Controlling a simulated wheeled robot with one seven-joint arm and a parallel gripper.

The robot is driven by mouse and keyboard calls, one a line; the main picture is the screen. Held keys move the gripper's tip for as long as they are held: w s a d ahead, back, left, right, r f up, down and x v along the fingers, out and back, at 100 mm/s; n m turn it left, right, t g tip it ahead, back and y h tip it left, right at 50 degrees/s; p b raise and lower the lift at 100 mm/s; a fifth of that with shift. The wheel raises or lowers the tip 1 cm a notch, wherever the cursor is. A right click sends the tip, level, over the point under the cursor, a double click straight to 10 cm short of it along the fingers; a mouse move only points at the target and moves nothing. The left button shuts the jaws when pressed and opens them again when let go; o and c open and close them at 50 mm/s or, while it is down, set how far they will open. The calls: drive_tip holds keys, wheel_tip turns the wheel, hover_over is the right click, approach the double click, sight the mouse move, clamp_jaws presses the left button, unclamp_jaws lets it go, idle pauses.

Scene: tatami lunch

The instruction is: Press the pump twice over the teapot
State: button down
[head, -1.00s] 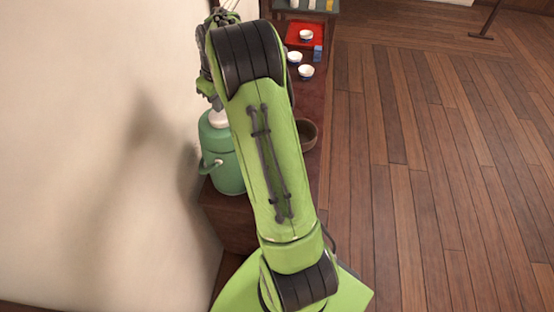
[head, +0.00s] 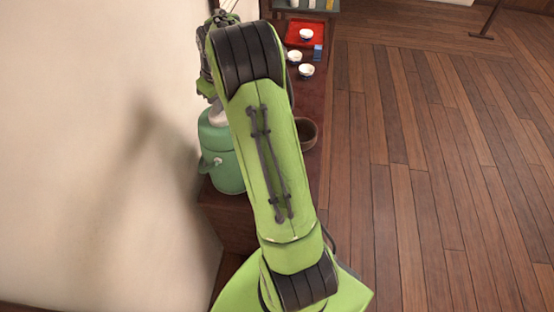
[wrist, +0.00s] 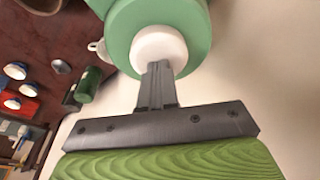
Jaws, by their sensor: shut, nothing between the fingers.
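A green pump pot (head: 222,160) with a handle stands on the dark wooden stand against the wall, partly hidden by my arm. Its white pump top (wrist: 160,46) shows from above in the wrist view, in the middle of the round green lid (wrist: 196,25). My gripper (wrist: 157,70) is shut and empty. Its fingertips overlap the near edge of the white top in the wrist view; I cannot tell whether they touch it. In the head view my gripper is mostly hidden behind my arm. I cannot make out a teapot.
A brown bowl (head: 308,134) stands right of the pot. A dark green cylinder (wrist: 90,84) shows in the wrist view. The wall is close on the left; open floor lies right.

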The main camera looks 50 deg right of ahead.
drive_tip(key=shift+f+b, duration=0.8)
drive_tip(key=shift+f, duration=0.4)
drive_tip(key=shift+s, duration=0.1)
drive_tip(key=shift+r, duration=0.1)
drive_tip(key=shift+r+p, duration=1.55)
drive_tip(key=shift+r, duration=0.1)
drive_tip(key=shift+f, duration=0.15)
